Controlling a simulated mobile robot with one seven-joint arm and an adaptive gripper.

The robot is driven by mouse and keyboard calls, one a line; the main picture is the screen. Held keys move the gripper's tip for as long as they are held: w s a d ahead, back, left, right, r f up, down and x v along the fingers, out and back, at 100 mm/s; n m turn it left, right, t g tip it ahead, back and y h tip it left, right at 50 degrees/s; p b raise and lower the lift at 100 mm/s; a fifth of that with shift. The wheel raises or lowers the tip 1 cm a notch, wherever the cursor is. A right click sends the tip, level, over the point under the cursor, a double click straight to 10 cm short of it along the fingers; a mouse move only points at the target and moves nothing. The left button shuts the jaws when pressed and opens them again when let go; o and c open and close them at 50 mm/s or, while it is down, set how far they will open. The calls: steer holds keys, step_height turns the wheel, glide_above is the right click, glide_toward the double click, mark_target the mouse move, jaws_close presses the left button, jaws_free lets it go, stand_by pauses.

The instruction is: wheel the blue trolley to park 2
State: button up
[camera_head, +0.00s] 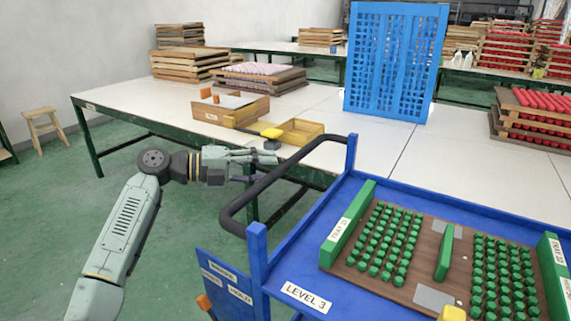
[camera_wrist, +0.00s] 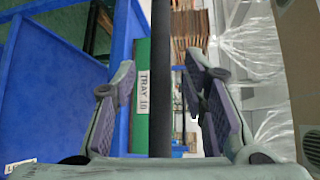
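The blue trolley (camera_head: 300,248) stands at lower right in the head view, with a "LEVEL 3" label on its top shelf. Its black handle (camera_head: 240,197) curves out from two blue posts toward my arm. My gripper (camera_head: 268,162) is at the far part of the handle, fingers open. In the wrist view the black handle (camera_wrist: 162,60) runs upright between the two spread fingers (camera_wrist: 165,100), with a gap on each side. The trolley's blue frame (camera_wrist: 60,95) and a green "TRAY 10" strip fill the left there. No park 2 marking can be made out.
A long white table (camera_head: 130,97) with green legs stands beyond the handle, bearing wooden trays, a yellow-handled tool and a blue rack (camera_head: 395,60). A tray of green pieces (camera_head: 420,245) rests on the trolley. A wooden stool (camera_head: 45,125) is at far left. Green floor (camera_head: 50,220) at left is clear.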

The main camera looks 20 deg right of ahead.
mark_target(286, 168)
steer(key=shift+s+d+f+p, duration=0.1)
steer(key=shift+d+f+p, duration=0.1)
steer(key=shift+d, duration=0.7)
steer(key=shift+s+d+f+p, duration=0.1)
steer(key=shift+d+p, duration=0.1)
steer(key=shift+d, duration=0.75)
steer(key=shift+s+d+f+p, duration=0.1)
steer(key=shift+d+p, duration=0.1)
steer(key=shift+d, duration=0.7)
steer(key=shift+c, duration=0.5)
jaws_close()
